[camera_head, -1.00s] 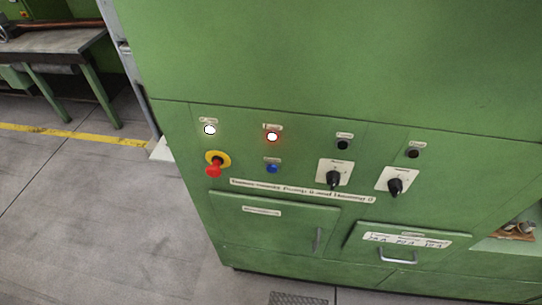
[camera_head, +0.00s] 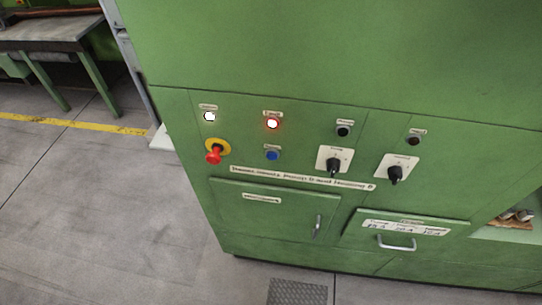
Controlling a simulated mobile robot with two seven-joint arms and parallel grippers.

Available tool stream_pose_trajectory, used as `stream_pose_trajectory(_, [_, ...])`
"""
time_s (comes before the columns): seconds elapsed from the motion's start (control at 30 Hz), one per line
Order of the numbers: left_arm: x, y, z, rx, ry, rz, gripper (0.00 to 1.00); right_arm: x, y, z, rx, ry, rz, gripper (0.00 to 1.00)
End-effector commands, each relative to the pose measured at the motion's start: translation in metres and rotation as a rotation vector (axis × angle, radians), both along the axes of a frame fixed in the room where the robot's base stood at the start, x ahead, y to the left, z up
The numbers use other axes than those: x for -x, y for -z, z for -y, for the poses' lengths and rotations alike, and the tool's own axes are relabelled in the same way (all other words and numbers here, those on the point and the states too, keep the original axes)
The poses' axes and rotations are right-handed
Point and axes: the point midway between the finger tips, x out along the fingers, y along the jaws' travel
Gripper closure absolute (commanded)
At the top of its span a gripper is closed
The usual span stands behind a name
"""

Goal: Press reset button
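The green cabinet's control panel (camera_head: 304,180) faces me in the head view. A small blue button (camera_head: 272,155) sits on it under a small label too blurred to read, below a lit red-rimmed lamp (camera_head: 272,123). To its left is a red mushroom knob (camera_head: 213,157) on a yellow collar. To its right are two black rotary switches, one on the left plate (camera_head: 333,168) and one on the right plate (camera_head: 395,174). Neither of my grippers is in view, and nothing touches the panel.
A lit white lamp (camera_head: 209,116) and two dark round fittings, one nearer (camera_head: 343,131) and one farther right (camera_head: 414,140), line the upper row. A drawer with a metal handle (camera_head: 397,246) is below. Grey floor (camera_head: 100,220) lies open at left, with a table (camera_head: 50,35) behind.

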Motion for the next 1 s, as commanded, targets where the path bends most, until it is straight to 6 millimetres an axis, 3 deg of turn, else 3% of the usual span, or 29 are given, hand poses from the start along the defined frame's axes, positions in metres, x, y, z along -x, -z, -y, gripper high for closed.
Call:
stream_pose_trajectory(0.03, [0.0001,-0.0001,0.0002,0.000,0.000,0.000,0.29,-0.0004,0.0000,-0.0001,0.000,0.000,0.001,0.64])
stream_pose_trajectory(0.37, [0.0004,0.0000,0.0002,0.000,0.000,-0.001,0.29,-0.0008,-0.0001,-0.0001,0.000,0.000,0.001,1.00])
stream_pose_trajectory(1.0, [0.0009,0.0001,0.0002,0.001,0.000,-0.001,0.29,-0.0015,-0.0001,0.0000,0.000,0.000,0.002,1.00])
